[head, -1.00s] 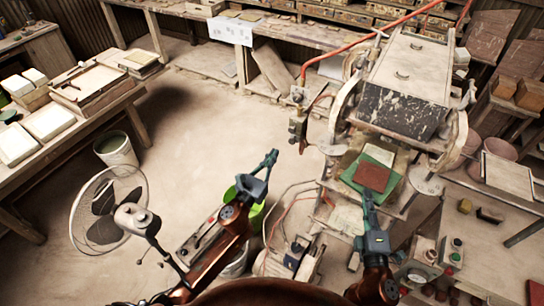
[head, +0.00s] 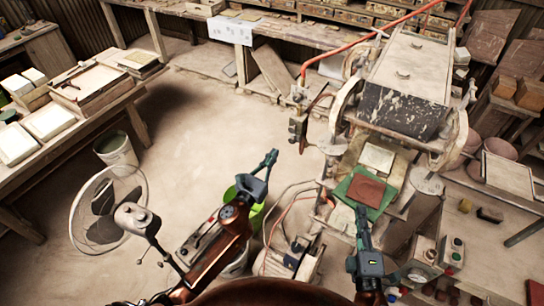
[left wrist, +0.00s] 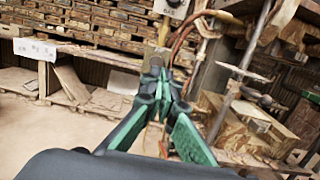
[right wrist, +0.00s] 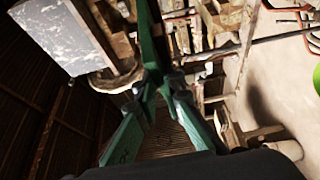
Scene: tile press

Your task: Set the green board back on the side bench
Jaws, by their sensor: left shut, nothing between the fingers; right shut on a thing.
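The green board (head: 343,188) is in front of the press in the head view, with a red-brown panel (head: 367,190) on top of it. My right gripper (head: 363,214) is shut on the board's near edge. In the right wrist view the board (right wrist: 152,35) shows as a narrow green strip, nearly edge-on, between the fingertips. My left gripper (head: 268,162) is shut and empty, over the floor left of the press. Its closed fingertips show in the left wrist view (left wrist: 156,68). I cannot tell which bench is the side bench.
The press (head: 405,110) stands just beyond the board, with a pale sheet (head: 377,158) on its front shelf. A worktable (head: 490,255) is at the right. A bench with pale tiles (head: 75,110) is at the left, beside a fan (head: 108,208). The floor between is open.

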